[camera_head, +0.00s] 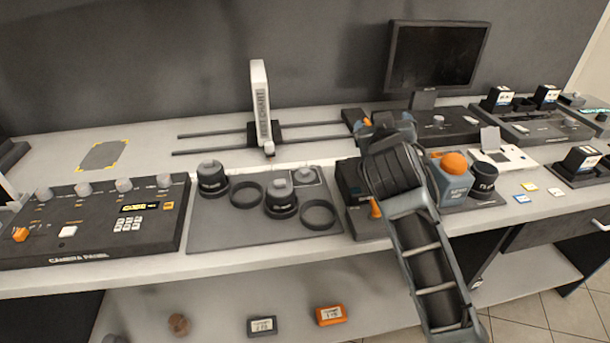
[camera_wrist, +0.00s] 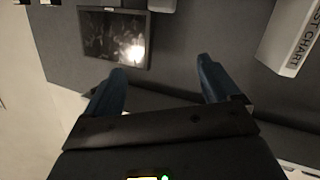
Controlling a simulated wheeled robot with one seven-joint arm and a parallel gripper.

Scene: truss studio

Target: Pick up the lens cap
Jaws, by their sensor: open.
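No part is clearly marked as the lens cap. A small grey knobbed piece (camera_head: 305,176) sits in a white-outlined square at the back right of the grey mat (camera_head: 215,236), and may be it. Two black lens-like cylinders, one at the left (camera_head: 213,180) and one in the middle (camera_head: 281,202), stand on the mat with grey tops. My gripper (camera_head: 387,124) is right of the mat, above the bench, partly hidden by my wrist. In the wrist view my gripper (camera_wrist: 160,76) has its blue fingers wide apart with nothing between them. No cap shows there.
Two dark rings (camera_head: 247,194) (camera_head: 319,214) lie on the mat. The upright test chart (camera_head: 262,100) stands on rails behind it. The camera panel (camera_head: 95,225) is at left. An orange-topped bottle (camera_head: 454,175) and black cylinder (camera_head: 487,178) stand close right of my arm.

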